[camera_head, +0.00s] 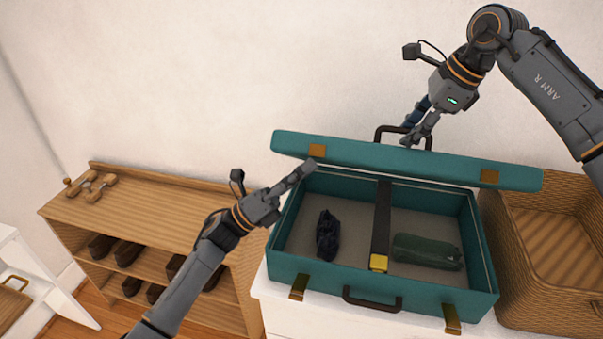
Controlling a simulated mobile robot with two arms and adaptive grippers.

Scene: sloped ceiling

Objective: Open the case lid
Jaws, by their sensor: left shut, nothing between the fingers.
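The teal case (382,294) stands on a white cabinet with its inside exposed. Its lid (400,158) is raised at the case's back, and its edge with two brass plates and a dark handle faces up. Inside the case are a dark crumpled item (327,236), a green rolled item (427,251) and a dark strap with a yellow end (379,262). My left gripper (309,166) is shut and empty at the lid's left end, by the case's back left corner; I cannot tell whether it touches. My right gripper (410,138) is at the lid's handle; its finger state and contact are unclear.
A wicker basket (527,300) stands close to the case's right side. A wooden shelf (150,220) with shoes stands at left, with a wooden object (92,187) on top. The wall (230,80) rises close behind the lid. A white unit (30,265) is at far left.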

